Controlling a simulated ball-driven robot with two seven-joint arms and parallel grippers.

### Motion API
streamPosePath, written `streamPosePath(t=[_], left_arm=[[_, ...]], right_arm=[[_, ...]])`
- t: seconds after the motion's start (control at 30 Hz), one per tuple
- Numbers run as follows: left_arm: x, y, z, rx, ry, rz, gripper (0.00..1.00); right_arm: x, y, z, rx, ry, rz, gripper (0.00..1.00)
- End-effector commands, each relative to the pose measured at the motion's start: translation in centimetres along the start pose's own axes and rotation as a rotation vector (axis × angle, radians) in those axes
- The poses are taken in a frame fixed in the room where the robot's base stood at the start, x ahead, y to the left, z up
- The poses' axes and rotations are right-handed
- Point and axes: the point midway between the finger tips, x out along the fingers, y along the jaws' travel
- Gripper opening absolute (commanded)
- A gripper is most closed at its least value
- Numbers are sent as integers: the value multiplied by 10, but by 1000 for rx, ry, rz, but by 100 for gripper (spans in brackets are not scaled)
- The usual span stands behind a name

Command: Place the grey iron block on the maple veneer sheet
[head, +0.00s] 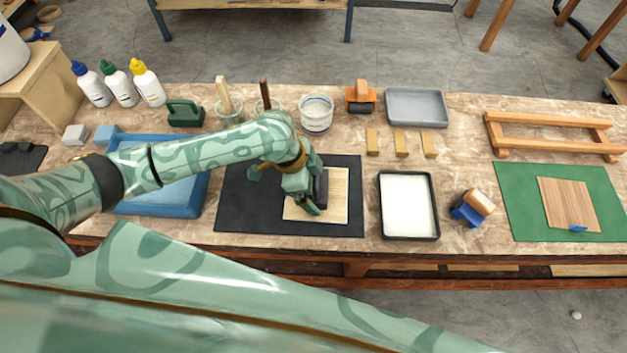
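The pale maple veneer sheet (338,205) lies on the black mat (240,215) near the middle of the bench. My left gripper (313,196) is low over the sheet's left part, pointing down. A dark grey block (322,186), which looks like the iron block, shows at the gripper's fingers, over or on the sheet. My gripper and wrist hide much of it. I cannot tell whether the fingers press on it or whether it rests on the sheet. My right gripper is not in view.
Right of the mat stands a black-rimmed white tray (408,205), then a blue-and-wood tool (472,208) and a green mat (520,215) with a brown wood sheet (567,204). Behind are a water tub (316,114), wooden blocks (401,143) and a grey tray (416,106). A blue tray (185,197) lies left.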

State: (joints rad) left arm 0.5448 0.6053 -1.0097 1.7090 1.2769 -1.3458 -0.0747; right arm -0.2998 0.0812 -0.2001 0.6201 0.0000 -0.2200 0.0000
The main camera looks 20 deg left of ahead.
Motion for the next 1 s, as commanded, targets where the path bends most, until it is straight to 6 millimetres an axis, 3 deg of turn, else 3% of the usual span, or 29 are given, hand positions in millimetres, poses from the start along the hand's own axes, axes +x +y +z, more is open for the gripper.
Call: streamPosePath(t=[0.27,0.7,0.83,1.0], left_arm=[[-6,0,-2,2,0,-1,100],[-101,-1,-2,2,-1,-3,100],[-117,0,-2,1,0,-1,100],[-123,0,-1,0,0,1,100]], right_arm=[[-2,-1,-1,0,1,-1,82],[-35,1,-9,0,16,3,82],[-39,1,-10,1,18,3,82],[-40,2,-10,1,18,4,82]])
